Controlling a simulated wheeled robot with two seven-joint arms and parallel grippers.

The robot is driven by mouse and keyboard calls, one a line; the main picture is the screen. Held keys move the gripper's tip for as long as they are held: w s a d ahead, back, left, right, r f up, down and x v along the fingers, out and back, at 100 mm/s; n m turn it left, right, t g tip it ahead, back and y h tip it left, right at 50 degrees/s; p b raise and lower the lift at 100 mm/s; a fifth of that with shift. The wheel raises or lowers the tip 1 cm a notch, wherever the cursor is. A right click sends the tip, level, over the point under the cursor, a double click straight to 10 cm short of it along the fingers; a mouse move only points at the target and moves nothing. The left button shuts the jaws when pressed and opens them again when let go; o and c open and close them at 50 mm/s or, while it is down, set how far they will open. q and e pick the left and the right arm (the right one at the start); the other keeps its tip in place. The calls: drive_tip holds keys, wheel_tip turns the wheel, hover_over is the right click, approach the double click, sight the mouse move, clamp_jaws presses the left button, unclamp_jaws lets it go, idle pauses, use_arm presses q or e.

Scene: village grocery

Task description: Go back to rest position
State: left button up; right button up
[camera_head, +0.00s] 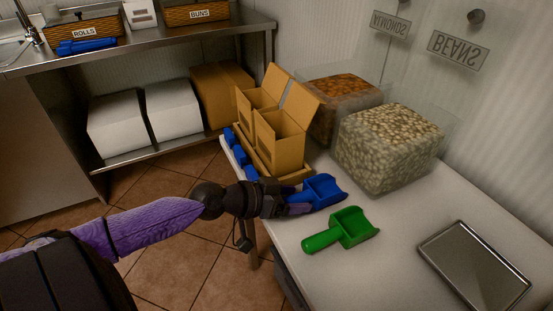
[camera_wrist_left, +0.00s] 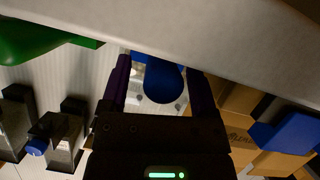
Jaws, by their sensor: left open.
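My left gripper (camera_head: 288,205) reaches in from the left over the near edge of the white table, at the blue scoop (camera_head: 322,190). In the left wrist view its two purple fingers (camera_wrist_left: 160,88) are apart, with the rounded blue handle of the scoop (camera_wrist_left: 163,80) showing between them. The jaws are open; I cannot tell whether a finger touches the handle. In the head view the gripper hides the handle. The scoop lies on the table. My right gripper is in neither view.
A green scoop (camera_head: 342,231) lies close by, with a metal tray (camera_head: 473,266) to its right. Open cardboard boxes (camera_head: 279,141) stand behind the gripper on the table. Clear bins of beans (camera_head: 389,149) and almonds (camera_head: 340,95) stand at the back. Floor is free at left.

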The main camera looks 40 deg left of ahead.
use_arm(q)
drive_tip(key=p+v, duration=0.2)
drive_tip(key=v, duration=0.7)
drive_tip(key=s+a+f+n+g+y+p, duration=0.25)
drive_tip(key=s+f, duration=0.45)
drive_tip(key=f, duration=0.4)
drive_tip(key=s+a+f+n+g+y+p, duration=0.1)
drive_tip(key=s+a+f+n+g+y, duration=0.2)
drive_tip(key=s+f, duration=0.6)
drive_tip(key=s+d+f+m+g+p, duration=0.1)
drive_tip(key=s+d+f+m+g, duration=0.1)
drive_tip(key=s+d+f, duration=0.3)
drive_tip(key=s+d+f+m+g+y+p, duration=0.1)
drive_tip(key=s+d+f+g, duration=0.4)
drive_tip(key=s, duration=0.8)
drive_tip(key=d+m+p, duration=0.1)
drive_tip(key=d+m, duration=0.1)
drive_tip(key=d, duration=0.1)
drive_tip(key=shift+f, duration=0.25)
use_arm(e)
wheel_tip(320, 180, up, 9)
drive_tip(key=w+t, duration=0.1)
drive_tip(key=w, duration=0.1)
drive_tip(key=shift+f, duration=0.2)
use_arm(q)
drive_tip(key=shift+y, duration=0.25)
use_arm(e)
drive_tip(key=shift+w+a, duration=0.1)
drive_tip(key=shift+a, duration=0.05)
